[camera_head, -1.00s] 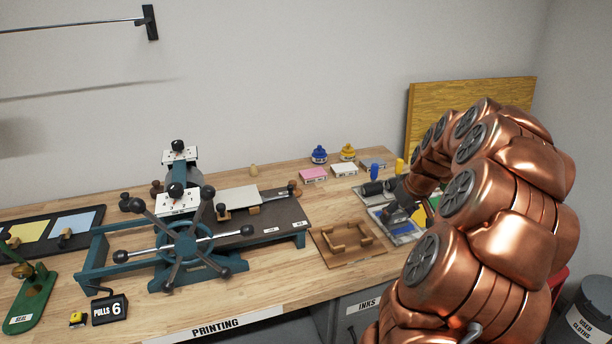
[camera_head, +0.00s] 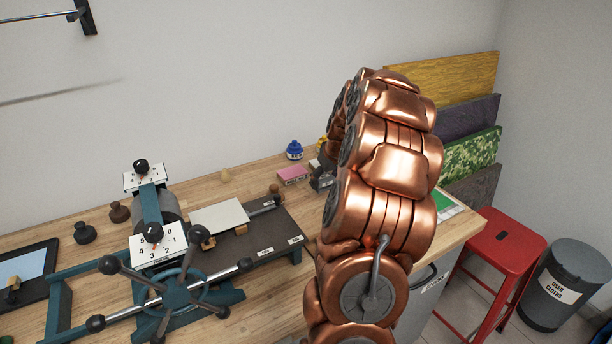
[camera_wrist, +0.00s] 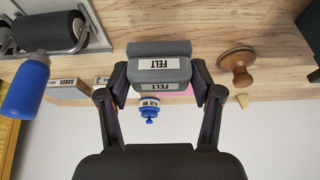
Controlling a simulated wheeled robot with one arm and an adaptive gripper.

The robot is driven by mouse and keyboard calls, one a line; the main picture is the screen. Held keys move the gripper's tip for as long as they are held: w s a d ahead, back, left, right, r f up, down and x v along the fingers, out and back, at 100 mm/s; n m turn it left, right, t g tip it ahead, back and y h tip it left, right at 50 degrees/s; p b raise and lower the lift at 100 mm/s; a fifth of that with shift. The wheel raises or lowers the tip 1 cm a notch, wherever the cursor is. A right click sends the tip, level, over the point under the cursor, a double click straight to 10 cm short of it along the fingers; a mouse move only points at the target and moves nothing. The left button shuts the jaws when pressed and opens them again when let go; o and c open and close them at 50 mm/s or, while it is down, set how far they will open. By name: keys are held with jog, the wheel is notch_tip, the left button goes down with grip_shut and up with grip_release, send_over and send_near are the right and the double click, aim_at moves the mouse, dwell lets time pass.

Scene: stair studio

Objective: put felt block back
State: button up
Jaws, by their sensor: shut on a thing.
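The felt block (camera_wrist: 160,70) is a grey block with two white FELT labels, in the wrist view. My gripper (camera_wrist: 159,78) is shut on it, one dark finger on each side. The block appears over or near the wooden bench; I cannot tell whether it touches the top. In the head view my gripper (camera_head: 322,180) is a dark shape at the left of my copper arm, beside the pink block (camera_head: 293,174). The arm hides much of the bench's right part there.
A press with a spoked wheel (camera_head: 176,291) stands at left. A blue-capped jar (camera_head: 294,150) is behind the pink block. The wrist view shows a blue bottle (camera_wrist: 27,88), a black roller (camera_wrist: 55,29) and a wooden knob (camera_wrist: 237,66). A red stool (camera_head: 497,238) stands right.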

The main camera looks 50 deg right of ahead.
jog(key=w, duration=0.2)
jog(key=w+p, duration=0.1)
jog(key=w, duration=0.2)
jog(key=w+p, duration=0.1)
jog(key=w, duration=0.1)
jog(key=shift+w+d+f, duration=0.2)
jog(key=shift+w+f, duration=0.1)
jog(key=shift+w, duration=0.05)
jog(key=shift+f+p, duration=0.7)
jog(key=shift+f, duration=1.1)
jog(key=shift+f, duration=0.1)
jog(key=o, duration=1.1)
jog(key=shift+s+r, duration=0.2)
jog(key=shift+r, duration=0.35)
jog(key=b+v, duration=0.3)
jog(key=v, duration=0.8)
jog(key=shift+s, duration=0.15)
